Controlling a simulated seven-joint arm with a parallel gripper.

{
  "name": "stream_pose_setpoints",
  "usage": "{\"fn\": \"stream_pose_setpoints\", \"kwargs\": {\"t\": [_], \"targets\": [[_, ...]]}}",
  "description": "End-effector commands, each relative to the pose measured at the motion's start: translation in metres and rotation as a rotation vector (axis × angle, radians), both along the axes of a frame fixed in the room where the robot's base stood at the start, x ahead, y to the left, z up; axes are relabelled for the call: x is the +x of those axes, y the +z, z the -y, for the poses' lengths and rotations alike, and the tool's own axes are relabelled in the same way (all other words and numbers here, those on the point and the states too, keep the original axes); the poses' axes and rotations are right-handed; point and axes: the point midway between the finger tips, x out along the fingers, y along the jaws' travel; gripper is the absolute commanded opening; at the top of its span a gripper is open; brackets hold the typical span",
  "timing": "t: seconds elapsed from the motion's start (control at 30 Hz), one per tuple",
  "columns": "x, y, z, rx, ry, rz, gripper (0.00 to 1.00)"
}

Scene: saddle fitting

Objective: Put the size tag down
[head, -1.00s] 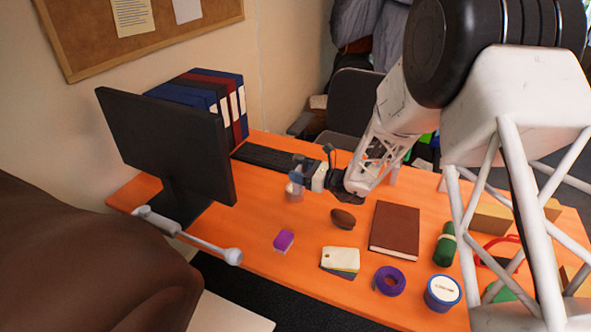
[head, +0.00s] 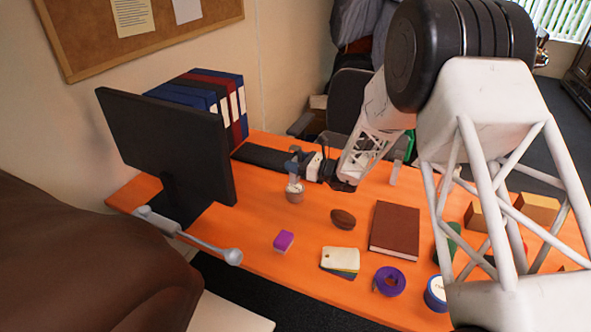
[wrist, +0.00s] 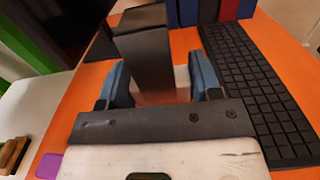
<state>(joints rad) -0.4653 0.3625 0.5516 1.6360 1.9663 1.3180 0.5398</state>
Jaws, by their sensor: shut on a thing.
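My gripper (head: 299,163), with blue fingers, is over the back of the desk, left of centre in the head view. In the wrist view the fingers (wrist: 160,82) are shut on a dark grey slab (wrist: 145,55), which I take to be the size tag. It stands up between them; its lower end is hard to make out. A small pale cup-like container (head: 295,194) shows just below the fingers in the head view. Whether they touch, I cannot tell. A cream tag with a hole (head: 340,258) lies on a bluish card near the front edge.
The monitor (head: 165,140) stands left of my gripper, the black keyboard (wrist: 255,90) close beside it. A brown oval object (head: 343,219), a brown book (head: 395,229), a purple block (head: 284,241) and a purple tape roll (head: 390,281) lie nearer. Orange desk between them is bare.

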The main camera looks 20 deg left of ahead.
Motion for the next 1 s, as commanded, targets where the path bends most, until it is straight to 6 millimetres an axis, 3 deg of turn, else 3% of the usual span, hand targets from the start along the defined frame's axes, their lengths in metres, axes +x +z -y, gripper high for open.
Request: {"fn": "stream_pose_setpoints", "kwargs": {"t": [0.3, 0.8, 0.83, 0.97, 1.0], "targets": [[0.0, -0.03, 0.0, 0.0, 0.001, -0.002, 0.33], [0.0, -0.035, 0.0, 0.0, 0.0, -0.001, 0.33], [0.0, -0.035, 0.0, 0.0, 0.0, 0.0, 0.63], [0.0, -0.035, 0.0, 0.0, 0.0, -0.001, 0.83], [0.0, -0.035, 0.0, 0.0, 0.0, -0.001, 0.84]]}}
